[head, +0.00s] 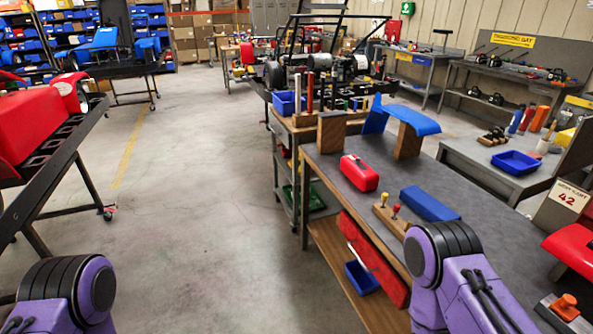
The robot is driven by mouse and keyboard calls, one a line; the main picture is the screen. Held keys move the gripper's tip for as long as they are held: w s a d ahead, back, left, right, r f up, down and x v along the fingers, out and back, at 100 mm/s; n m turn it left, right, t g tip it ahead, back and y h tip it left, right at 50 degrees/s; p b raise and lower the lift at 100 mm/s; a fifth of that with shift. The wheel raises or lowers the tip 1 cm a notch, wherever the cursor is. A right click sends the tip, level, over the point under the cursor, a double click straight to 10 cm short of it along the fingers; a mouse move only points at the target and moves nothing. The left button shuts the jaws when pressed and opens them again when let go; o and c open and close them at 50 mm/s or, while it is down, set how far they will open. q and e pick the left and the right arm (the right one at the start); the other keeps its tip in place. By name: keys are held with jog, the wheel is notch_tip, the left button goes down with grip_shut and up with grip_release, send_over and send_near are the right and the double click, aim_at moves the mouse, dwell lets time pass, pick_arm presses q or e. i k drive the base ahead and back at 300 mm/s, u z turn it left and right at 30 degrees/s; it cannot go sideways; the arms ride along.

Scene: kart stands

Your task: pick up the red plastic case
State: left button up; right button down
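The red plastic case (359,173) lies on the dark grey top of the workbench (345,151), right of the picture's middle. It is a small rounded red box with a small pale mark on its upper side. Nothing covers it. My two purple arms show at the bottom left and bottom right of the head view. The right arm is in front of the bench's near part, below and right of the case. Neither gripper is in the picture.
A blue case (430,204) and a wooden block with knobs (391,219) lie near the red case. A blue curved panel (402,120) rests on wooden blocks behind it. A kart stand (50,170) with red parts stands left. The concrete floor (205,200) between is clear.

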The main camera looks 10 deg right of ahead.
aim_at(366, 179)
jog(key=u, duration=0.8)
jog(key=i, duration=1.7)
jog(key=z, duration=2.3)
